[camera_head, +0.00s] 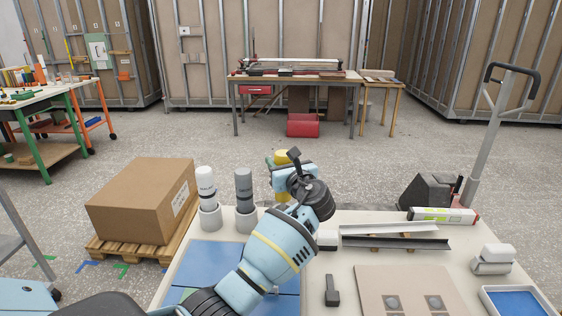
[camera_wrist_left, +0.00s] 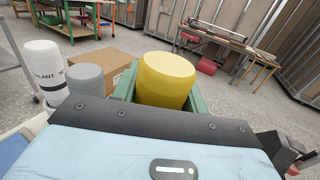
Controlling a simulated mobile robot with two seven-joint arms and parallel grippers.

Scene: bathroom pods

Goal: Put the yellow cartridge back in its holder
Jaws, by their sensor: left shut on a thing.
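The yellow cartridge (camera_head: 282,157) is held by my left gripper (camera_head: 281,164) above the far edge of the table. In the left wrist view, the rounded yellow cartridge (camera_wrist_left: 166,77) sits between green fingers, which are shut on it. In the head view, a white cartridge (camera_head: 206,183) and a grey cartridge (camera_head: 244,186) stand upright in round grey holders at the table's far left, to the left of my gripper. I cannot see an empty holder; my left arm hides the table right of the grey cartridge. My right gripper is not in view.
A cardboard box (camera_head: 143,199) on a pallet stands left of the table. Open floor lies beyond.

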